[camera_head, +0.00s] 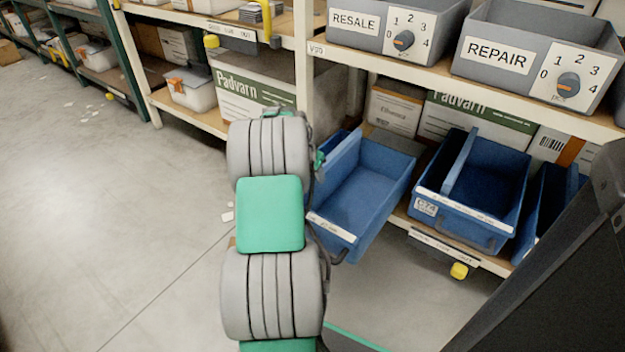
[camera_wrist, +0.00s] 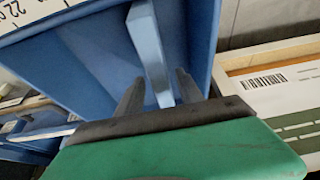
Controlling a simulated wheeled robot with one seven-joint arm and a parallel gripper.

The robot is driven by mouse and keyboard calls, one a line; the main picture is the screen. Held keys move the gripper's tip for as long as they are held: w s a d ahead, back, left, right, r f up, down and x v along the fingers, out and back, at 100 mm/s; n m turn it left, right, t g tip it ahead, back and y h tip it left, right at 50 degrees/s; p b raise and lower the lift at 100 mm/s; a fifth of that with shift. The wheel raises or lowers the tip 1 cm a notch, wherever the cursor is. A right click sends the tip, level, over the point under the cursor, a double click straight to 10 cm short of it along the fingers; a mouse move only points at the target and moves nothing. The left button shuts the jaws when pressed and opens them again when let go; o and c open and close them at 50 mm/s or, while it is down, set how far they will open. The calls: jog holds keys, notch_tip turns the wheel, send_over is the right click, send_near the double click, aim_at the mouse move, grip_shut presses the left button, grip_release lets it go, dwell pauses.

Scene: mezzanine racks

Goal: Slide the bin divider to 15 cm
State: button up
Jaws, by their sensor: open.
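A blue bin (camera_head: 368,195) is pulled out from the lower shelf, tilted in the picture, with a white strip along its front rim. My gripper is mostly hidden behind my arm in the head view, at the bin's left side. In the wrist view my gripper (camera_wrist: 158,93) is open, its two dark fingers inside the blue bin (camera_wrist: 95,50). The light blue bin divider (camera_wrist: 149,48) stands edge-on between the fingers; I cannot tell whether they touch it. A white scale strip (camera_wrist: 30,12) with printed numbers runs along the rim; the divider's reading is not visible.
Another blue bin (camera_head: 490,200) with its own divider stands to the right, with a further blue bin (camera_head: 547,215) beside it. Grey REPAIR (camera_head: 540,50) and RESALE (camera_head: 395,28) bins sit on the shelf above. A Padvarn carton (camera_head: 250,92) is left; open floor (camera_head: 110,210) lies left.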

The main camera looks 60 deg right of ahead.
jog(key=shift+f, duration=0.15)
jog(key=shift+c, duration=0.5)
grip_shut()
dwell(0.9)
